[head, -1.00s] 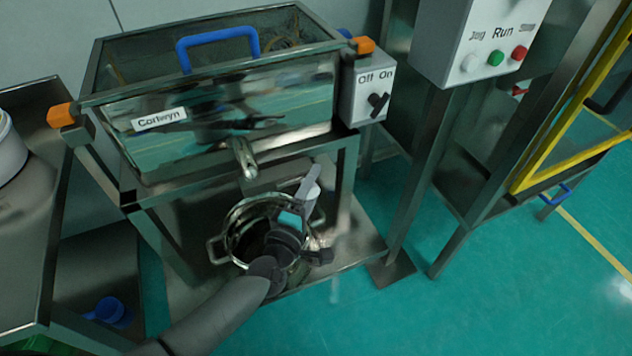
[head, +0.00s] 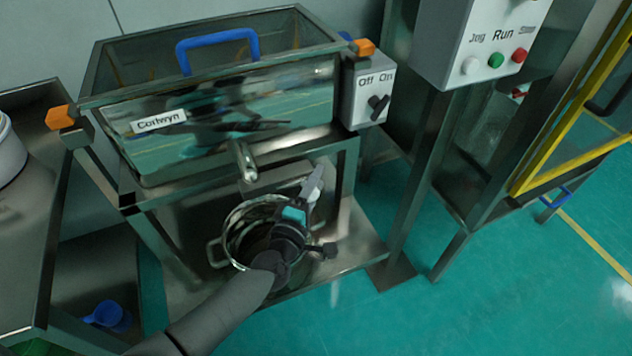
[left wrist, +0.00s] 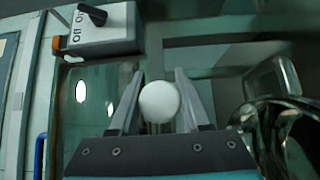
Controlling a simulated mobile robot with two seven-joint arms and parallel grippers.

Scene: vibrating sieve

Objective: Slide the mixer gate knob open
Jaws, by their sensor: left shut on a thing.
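The mixer gate knob is a white ball (left wrist: 160,101), seen in the left wrist view between the two fingers of my left gripper (left wrist: 157,95). The fingers are shut on it from both sides. In the head view my left gripper (head: 312,190) reaches under the mixer's front right, beside the pot, and mostly hides the knob. The mixer (head: 240,118) is a steel trough with a label, a blue lid handle and a spout. How far the gate stands open cannot be told. My right gripper is not in view.
A steel pot (head: 217,253) stands on the lower shelf under the spout (head: 243,160), close to my left arm. An Off/On switch box (head: 362,100) is on the mixer's right side. A button panel (head: 450,50) hangs farther right. Green floor (head: 355,315) is clear in front.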

